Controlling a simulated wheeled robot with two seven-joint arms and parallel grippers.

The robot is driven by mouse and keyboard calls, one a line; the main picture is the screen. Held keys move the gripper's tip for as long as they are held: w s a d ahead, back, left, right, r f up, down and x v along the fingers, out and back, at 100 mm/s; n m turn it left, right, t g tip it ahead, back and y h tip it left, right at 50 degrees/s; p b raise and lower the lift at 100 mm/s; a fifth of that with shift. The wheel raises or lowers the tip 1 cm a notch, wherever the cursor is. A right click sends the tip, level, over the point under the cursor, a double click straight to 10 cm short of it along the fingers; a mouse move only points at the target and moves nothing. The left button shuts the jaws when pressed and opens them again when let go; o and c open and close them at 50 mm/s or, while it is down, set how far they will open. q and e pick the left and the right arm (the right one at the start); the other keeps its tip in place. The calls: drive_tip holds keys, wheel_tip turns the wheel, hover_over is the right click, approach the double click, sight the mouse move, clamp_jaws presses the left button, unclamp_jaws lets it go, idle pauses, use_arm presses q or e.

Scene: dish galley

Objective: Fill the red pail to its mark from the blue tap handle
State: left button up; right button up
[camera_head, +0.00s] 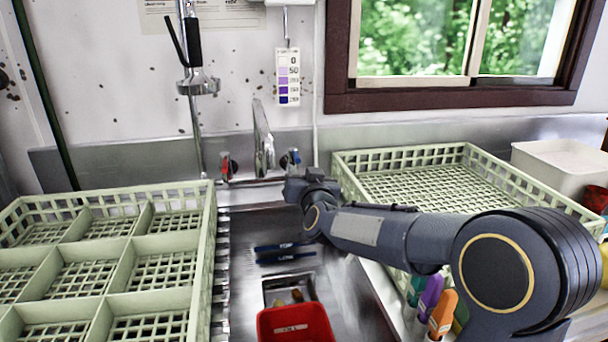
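The red pail (296,326) stands in the steel sink at the bottom of the head view, cut off by the frame edge. A pale label is on it; I cannot make out a fill mark or water level. The blue tap handle (294,157) is at the back of the sink, right of the metal spout (263,140). The red tap handle (227,166) is to the left. My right gripper (294,182) is just below and in front of the blue handle; whether they touch is unclear, and its fingers are hard to make out. My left gripper is out of view.
Green dish racks stand left (207,240) and right (405,157) of the sink. A white tub (562,165) is at the far right. Dark blue labelled strips (285,253) lie in the sink behind the pail. Colored bottles (442,312) stand beneath my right arm. A spray hose (198,84) hangs above.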

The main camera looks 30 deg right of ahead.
sight(298, 162)
drive_tip(key=x, duration=0.8)
drive_tip(key=shift+r, duration=0.3)
clamp_jaws()
